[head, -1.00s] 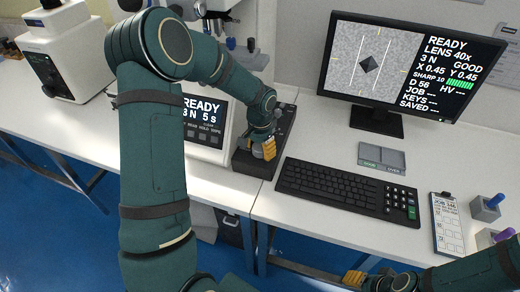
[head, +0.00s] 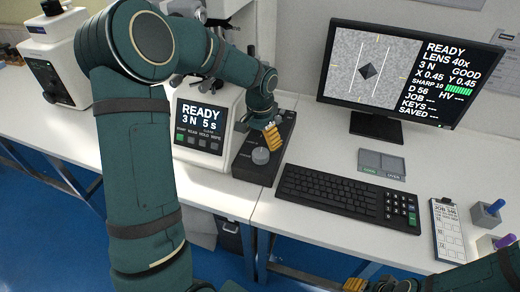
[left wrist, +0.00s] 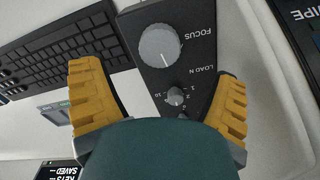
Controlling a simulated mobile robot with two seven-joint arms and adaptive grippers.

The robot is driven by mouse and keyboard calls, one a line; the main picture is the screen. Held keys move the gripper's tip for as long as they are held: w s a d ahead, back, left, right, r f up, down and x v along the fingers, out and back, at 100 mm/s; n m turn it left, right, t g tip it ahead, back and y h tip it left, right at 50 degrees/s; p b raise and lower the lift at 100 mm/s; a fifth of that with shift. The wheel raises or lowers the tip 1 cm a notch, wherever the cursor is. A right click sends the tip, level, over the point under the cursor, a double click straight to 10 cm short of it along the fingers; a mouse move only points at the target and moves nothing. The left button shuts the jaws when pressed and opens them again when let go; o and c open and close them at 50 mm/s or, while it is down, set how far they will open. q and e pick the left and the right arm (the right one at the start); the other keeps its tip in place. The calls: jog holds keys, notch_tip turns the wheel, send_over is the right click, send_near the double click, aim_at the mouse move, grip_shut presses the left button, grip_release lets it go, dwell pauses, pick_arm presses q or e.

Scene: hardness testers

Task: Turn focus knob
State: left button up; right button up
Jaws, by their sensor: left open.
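The focus knob (head: 261,156) is a round grey dial on the near end of a dark control box (head: 244,168). In the left wrist view the knob (left wrist: 159,45) has a pointer line and the label FOCUS beside it. My left gripper (head: 272,138) is open and empty, with yellow fingers just behind the knob, apart from it. In the left wrist view its fingers (left wrist: 158,75) are spread wide on both sides of the box. A smaller LOAD N knob (left wrist: 176,96) lies between them. My right gripper (head: 354,284) shows only partly at the bottom edge.
The monitor (head: 410,70) reads READY, SHARP 10 and GOOD, with a dark diamond on its picture. The tester display (head: 202,114) reads READY 3 N 5 s, left of the box. A keyboard (head: 345,195) lies close to the box's right. A clipboard (head: 448,228) lies farther right.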

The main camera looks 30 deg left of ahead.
aim_at(260, 153)
pick_arm(q)
jog(key=shift+r, duration=2.35)
